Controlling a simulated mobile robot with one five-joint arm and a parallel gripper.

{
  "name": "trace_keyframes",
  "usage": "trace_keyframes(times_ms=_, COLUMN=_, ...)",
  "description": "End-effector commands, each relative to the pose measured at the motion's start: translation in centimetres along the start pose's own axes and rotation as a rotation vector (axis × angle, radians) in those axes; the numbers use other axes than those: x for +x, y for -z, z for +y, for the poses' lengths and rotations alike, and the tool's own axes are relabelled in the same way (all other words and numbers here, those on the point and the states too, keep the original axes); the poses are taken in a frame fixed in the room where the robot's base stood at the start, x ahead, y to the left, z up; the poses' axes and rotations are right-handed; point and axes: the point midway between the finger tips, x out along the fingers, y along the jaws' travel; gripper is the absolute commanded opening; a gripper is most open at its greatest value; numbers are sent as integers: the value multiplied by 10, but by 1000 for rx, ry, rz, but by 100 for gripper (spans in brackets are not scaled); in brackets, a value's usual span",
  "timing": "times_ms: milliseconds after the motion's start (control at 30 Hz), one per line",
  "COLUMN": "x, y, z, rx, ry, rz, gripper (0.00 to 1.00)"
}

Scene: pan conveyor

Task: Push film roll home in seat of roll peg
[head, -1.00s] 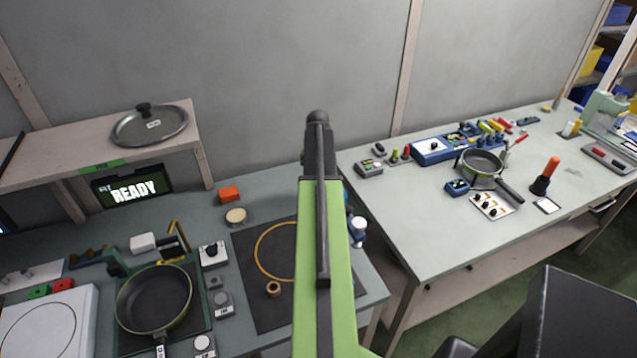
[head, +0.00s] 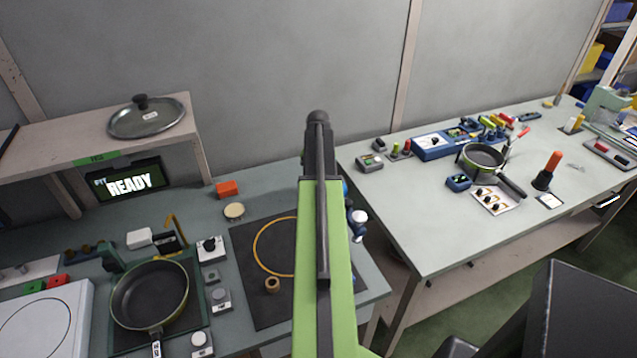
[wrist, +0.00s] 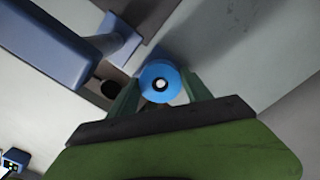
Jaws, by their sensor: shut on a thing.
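The film roll (wrist: 148,74) shows in the wrist view as a blue disc with a white centre and a dark middle. My gripper (wrist: 161,86) is shut on it, with a green finger on either side. A blue bracket-like fixture (wrist: 55,45) stands at the upper left, close to the roll. I cannot tell whether it carries the roll peg, or whether the roll touches a seat. In the head view my green arm hides the gripper and the roll. Small blue and white parts (head: 357,222) show just right of the arm.
The right bench (head: 405,225) holds another pan (head: 483,157) and blue devices. A gap separates the benches.

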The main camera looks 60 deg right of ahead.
Motion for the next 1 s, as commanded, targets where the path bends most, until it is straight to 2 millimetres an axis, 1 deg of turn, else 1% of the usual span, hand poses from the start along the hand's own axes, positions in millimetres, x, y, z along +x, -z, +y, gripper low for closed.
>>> trace_keyframes(times_ms=533, x=15, y=0, z=0, rx=0, ry=0, rz=0, gripper=25)
trace_keyframes(times_ms=567, x=15, y=0, z=0, rx=0, ry=0, rz=0, gripper=58)
trace_keyframes(times_ms=700, x=14, y=0, z=-1, rx=-1, ry=0, rz=0, gripper=77)
trace_keyframes(times_ms=733, x=14, y=0, z=-1, rx=-1, ry=0, rz=0, gripper=81)
trace_keyframes(times_ms=767, x=14, y=0, z=-1, rx=-1, ry=0, rz=0, gripper=83)
trace_keyframes(times_ms=1000, x=14, y=0, z=-1, rx=-1, ry=0, rz=0, gripper=83)
